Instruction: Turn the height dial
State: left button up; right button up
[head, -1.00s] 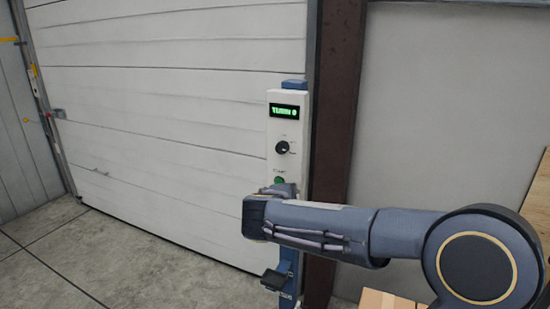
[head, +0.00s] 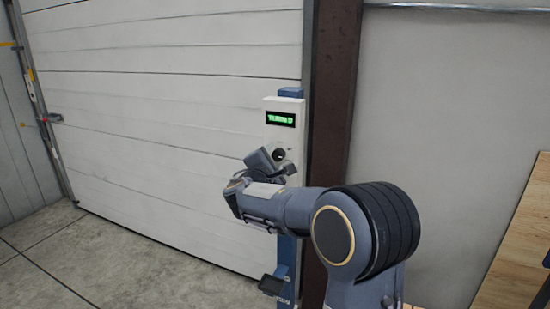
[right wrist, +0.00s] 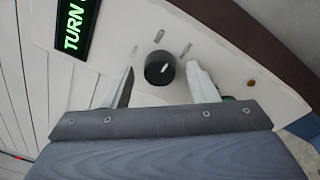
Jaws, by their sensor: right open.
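The height dial (right wrist: 160,69) is a round black knob with a white mark on the white control panel (right wrist: 232,62). In the head view the dial (head: 279,154) shows just above my right gripper (head: 270,163). In the right wrist view my right gripper (right wrist: 160,85) is open, with one pale finger on each side of the dial and a gap to both. I cannot tell how far the fingertips are from the panel. A display with green letters (right wrist: 76,23) reads "TURN"; the rest is cut off. My left gripper is not in view.
The panel stands on a blue post (head: 289,250) with a dark bracket (head: 271,284) low down. A white sectional door (head: 160,100) is behind it, and a brown steel column (head: 333,110) is to the right. A wooden surface (head: 515,265) is at the lower right.

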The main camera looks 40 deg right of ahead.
jog(key=shift+c, duration=0.4)
jog(key=c, duration=0.9)
jog(key=n+p, duration=0.2)
jog(key=n, duration=0.2)
jog(key=shift+r+p, duration=0.15)
jog(key=shift+p, duration=0.15)
jog(key=shift+n+g+p, duration=0.3)
jog(key=shift+n+p, duration=0.2)
jog(key=shift+n, duration=0.3)
jog(key=o, duration=1)
